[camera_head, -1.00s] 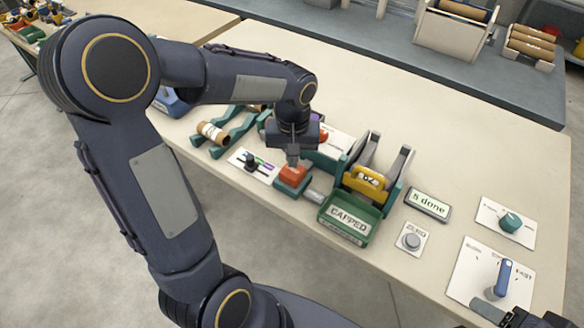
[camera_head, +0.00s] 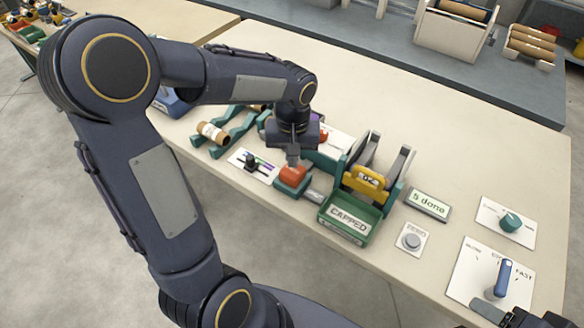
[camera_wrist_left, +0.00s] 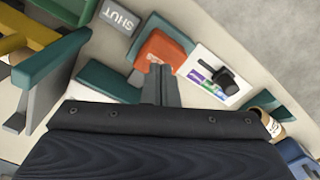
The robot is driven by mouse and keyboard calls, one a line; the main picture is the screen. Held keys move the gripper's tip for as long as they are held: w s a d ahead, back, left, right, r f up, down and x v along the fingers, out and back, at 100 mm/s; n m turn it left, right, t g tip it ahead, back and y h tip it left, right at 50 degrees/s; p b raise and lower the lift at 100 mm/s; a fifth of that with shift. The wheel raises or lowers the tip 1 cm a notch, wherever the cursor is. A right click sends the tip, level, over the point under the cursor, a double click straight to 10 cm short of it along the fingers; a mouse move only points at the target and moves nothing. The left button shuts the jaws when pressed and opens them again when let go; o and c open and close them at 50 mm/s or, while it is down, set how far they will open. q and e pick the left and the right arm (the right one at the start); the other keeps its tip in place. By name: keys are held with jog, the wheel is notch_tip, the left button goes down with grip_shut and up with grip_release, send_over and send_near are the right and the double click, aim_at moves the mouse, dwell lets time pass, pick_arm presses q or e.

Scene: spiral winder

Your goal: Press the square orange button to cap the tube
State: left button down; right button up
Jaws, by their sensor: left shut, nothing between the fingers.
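The square orange button (camera_head: 292,174) sits on a teal base on the table, left of the green CAPPED tray (camera_head: 348,240). It also shows in the left wrist view (camera_wrist_left: 158,48). My left gripper (camera_head: 292,161) is shut and empty, pointing down with its fingertips at the button, overlapping its near edge in the wrist view (camera_wrist_left: 160,72). I cannot tell whether they touch it or how far it is pressed. A brown tube (camera_head: 212,132) lies on a teal rack at the left. My right gripper (camera_head: 490,304) is partly in view at the bottom right, beside a blue lever; its jaws are unclear.
A yellow part (camera_head: 366,180) sits between upright teal and grey plates behind the tray. A slider panel (camera_head: 252,165) lies close left of the button. A grey plate in the wrist view reads SHUT (camera_wrist_left: 117,17). A display (camera_head: 428,204) reads 5 done. The table's back is clear.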

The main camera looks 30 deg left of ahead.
pick_arm(q)
jog(key=shift+f, duration=0.2)
jog(key=shift+f+b, duration=1.55)
jog(key=shift+f, duration=0.25)
jog(key=shift+r, duration=0.25)
notch_tip(320, 180, up, 8)
jog(key=p, duration=0.6)
jog(key=shift+p, duration=0.4)
jog(key=shift+f, duration=0.1)
jog(key=shift+s, duration=0.1)
jog(key=s+d+r+m+t+h, duration=0.1)
jog(key=s+d+r+t+h, duration=0.1)
jog(key=s, duration=0.6)
jog(key=s+d+r+m+t+h, duration=0.1)
jog(key=s+d+r+m+t, duration=0.1)
jog(key=s, duration=0.6)
notch_tip(320, 180, up, 2)
jog(key=shift+s+t+h, duration=0.4)
jog(key=shift+t, duration=0.4)
